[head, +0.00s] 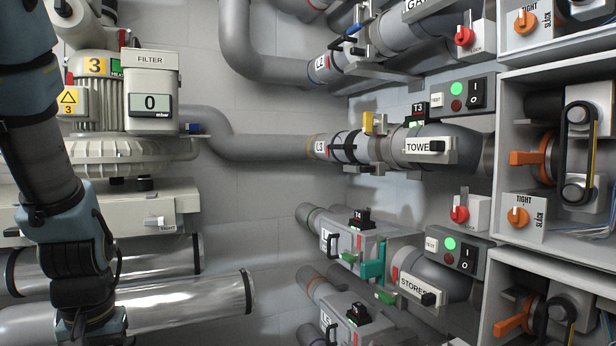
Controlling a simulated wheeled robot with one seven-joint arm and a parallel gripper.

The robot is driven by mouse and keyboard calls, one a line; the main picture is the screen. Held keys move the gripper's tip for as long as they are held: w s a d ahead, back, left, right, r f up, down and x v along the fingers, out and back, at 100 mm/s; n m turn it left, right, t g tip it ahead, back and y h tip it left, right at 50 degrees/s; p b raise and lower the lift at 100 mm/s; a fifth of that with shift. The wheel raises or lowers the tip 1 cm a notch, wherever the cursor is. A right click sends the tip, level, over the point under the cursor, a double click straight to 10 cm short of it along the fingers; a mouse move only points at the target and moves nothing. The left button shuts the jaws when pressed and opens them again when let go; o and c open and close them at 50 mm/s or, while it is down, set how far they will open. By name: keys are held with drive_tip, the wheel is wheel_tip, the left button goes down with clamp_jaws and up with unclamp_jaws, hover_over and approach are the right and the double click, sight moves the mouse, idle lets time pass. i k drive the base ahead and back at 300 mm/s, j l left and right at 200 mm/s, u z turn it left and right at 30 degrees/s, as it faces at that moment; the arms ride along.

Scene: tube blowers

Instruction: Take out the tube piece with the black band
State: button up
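A short tube piece with a black band (345,147) sits in the middle pipe line, between the grey pipe marked L3 (318,146) and the clamp fittings (378,148) before the TOWER blower (428,147). A yellow block (375,123) stands on top of these fittings. My arm hangs down the left side. My gripper (92,340) is at the bottom left, well apart from the banded piece. Its end is cut off by the lower picture edge, so its opening and anything in it are hidden.
A filter unit (152,90) reading 0 stands at upper left. Shiny tubes with black end rings (180,298) lie behind my arm. Other pipe lines run above and below, with the STORES blower (430,282) at lower right. Open-fronted belt housings (560,150) line the right.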

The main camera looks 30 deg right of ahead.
sight(352, 148)
drive_tip(key=z, duration=1.15)
drive_tip(key=i+l+u, duration=0.25)
drive_tip(key=u, duration=0.15)
drive_tip(key=i+l+u, duration=0.25)
drive_tip(key=u, duration=0.15)
drive_tip(key=l, duration=0.1)
